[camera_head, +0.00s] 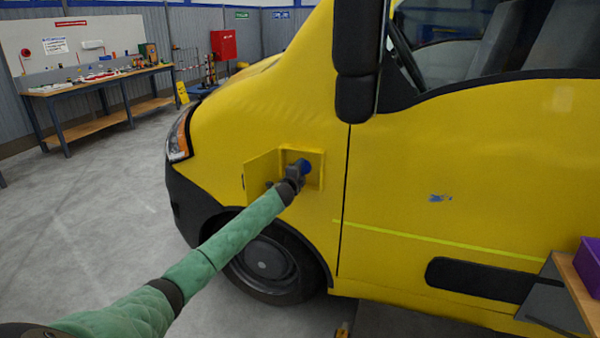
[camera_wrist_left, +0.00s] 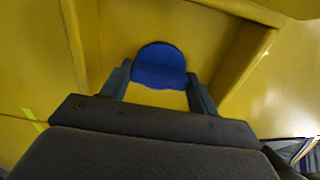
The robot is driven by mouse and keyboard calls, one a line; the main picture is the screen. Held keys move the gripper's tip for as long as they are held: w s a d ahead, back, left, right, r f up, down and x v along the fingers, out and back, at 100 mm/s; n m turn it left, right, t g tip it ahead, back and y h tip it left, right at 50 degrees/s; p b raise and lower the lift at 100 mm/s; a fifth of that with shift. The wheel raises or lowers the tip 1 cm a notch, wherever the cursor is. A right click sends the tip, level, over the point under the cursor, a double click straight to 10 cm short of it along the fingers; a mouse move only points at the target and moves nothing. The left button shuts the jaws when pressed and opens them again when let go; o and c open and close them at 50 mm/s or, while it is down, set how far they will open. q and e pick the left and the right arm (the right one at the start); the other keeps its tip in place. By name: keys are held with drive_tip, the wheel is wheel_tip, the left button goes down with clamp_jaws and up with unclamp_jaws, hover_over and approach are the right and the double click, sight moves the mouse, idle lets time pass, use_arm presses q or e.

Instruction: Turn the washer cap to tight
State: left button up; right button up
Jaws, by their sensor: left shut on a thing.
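The blue washer cap (camera_head: 303,165) sits in an open square recess in the side of the yellow van, in front of the door. Its small yellow flap (camera_head: 262,175) stands open on the left side of the recess. My left gripper (camera_head: 296,172) reaches into the recess and is shut on the cap. In the left wrist view the blue cap (camera_wrist_left: 160,65) shows between the two fingers (camera_wrist_left: 158,86), with yellow recess walls around it. The cap's turn angle and any marks on it cannot be made out. My right gripper is not in view.
The van's black mirror (camera_head: 357,60) hangs above and to the right of the recess. The front wheel (camera_head: 270,262) is below it. A workbench (camera_head: 95,90) stands far left, and a purple bin (camera_head: 589,262) is at the right edge. The floor left of the van is clear.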

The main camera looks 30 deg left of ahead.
use_arm(q)
drive_tip(key=shift+f, duration=0.15)
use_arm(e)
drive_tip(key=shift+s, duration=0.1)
use_arm(q)
drive_tip(key=o, duration=1)
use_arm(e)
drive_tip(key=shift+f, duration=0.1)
use_arm(q)
drive_tip(key=b+v, duration=0.2)
drive_tip(key=v, duration=0.5)
drive_tip(key=shift+s+d, duration=0.1)
drive_tip(key=shift+s, duration=0.3)
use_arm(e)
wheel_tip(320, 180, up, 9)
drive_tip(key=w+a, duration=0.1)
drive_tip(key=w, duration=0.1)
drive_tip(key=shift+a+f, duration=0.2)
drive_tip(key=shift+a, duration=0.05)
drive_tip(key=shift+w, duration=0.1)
